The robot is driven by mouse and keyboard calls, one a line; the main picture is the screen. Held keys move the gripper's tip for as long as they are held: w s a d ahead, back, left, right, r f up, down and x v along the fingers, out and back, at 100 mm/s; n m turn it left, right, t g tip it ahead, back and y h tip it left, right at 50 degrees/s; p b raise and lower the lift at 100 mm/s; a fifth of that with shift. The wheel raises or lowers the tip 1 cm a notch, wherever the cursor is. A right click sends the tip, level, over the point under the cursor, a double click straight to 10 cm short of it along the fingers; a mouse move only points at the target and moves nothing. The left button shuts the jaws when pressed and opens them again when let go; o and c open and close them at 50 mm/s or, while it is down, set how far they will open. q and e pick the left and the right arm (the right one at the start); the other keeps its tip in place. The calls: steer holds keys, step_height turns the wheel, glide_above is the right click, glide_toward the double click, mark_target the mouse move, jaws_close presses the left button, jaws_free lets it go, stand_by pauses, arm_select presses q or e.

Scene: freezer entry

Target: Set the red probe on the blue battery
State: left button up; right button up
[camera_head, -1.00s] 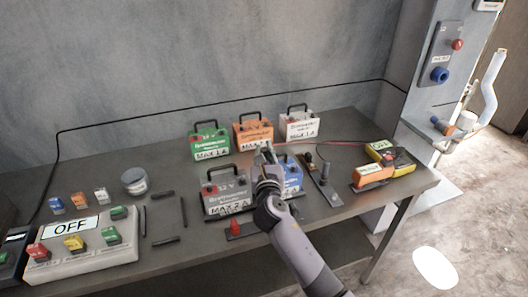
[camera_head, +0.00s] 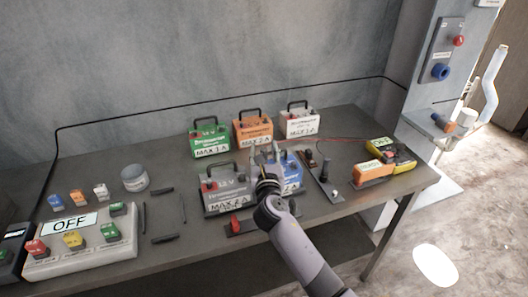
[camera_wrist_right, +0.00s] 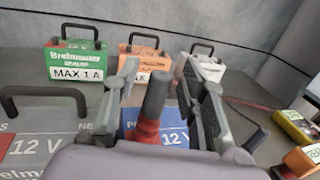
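The blue battery (camera_head: 291,174) stands on the table at the front right of the battery group, partly hidden by my right gripper. It also shows in the right wrist view (camera_wrist_right: 172,136). The red probe (camera_wrist_right: 149,122), with a dark upper handle, stands roughly upright over the blue battery's top. Its lower tip is hidden, so I cannot tell exactly where it touches. My right gripper (camera_wrist_right: 158,92) is open, with one finger on each side of the probe and narrow gaps visible. It also shows in the head view (camera_head: 266,152). My left gripper is not in view.
A grey battery (camera_head: 226,192) stands immediately left of the blue one. Green (camera_head: 209,140), orange (camera_head: 253,131) and white (camera_head: 299,123) batteries stand behind. A thin red cable (camera_head: 335,139) runs right toward the yellow meter (camera_head: 391,154). A switch box (camera_head: 80,258) stands at the left.

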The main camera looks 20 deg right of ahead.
steer(key=shift+s, duration=0.1)
steer(key=v, duration=1.2)
